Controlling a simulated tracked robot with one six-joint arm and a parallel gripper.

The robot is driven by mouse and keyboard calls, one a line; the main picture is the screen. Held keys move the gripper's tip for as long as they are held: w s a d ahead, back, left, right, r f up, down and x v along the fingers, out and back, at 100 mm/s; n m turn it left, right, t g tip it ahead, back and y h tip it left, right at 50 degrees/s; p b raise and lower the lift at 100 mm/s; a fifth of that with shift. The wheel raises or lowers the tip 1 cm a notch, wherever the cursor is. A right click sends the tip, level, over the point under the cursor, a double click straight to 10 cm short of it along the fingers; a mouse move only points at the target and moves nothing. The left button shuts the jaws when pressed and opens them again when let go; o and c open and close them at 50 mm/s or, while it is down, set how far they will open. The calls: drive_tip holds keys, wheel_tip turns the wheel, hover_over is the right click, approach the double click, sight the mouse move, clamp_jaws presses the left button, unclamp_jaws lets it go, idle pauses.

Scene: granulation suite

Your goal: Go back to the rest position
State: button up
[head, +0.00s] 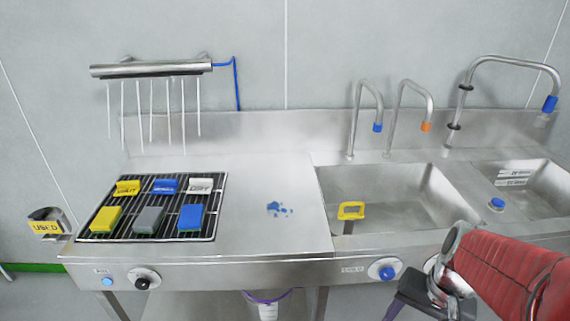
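My arm enters at the lower right in the head view, with a red-covered link and a silver joint. A dark grey part beside the joint, at the sink unit's front edge, looks like my gripper (415,292). Its fingertips cannot be made out, so I cannot tell if it is open or shut, or whether it holds anything.
A steel sink unit (255,240) spans the view. Sponges, including a grey one (149,220), sit on a black rack (120,198). Blue spots (279,209) mark the worktop. A yellow-handled item (351,211) is in the left basin (400,215). A purple-rimmed bucket (268,308) stands below.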

drive_tip(key=a+r+n+t+h, duration=0.1)
drive_tip(key=a+r+n+t, duration=0.3)
drive_tip(key=a+r, duration=0.6)
wheel_tip(320, 180, up, 3)
drive_tip(key=shift+a+f+n+t, duration=0.15)
drive_tip(key=shift+n+t, duration=0.25)
drive_tip(key=shift+n, duration=0.8)
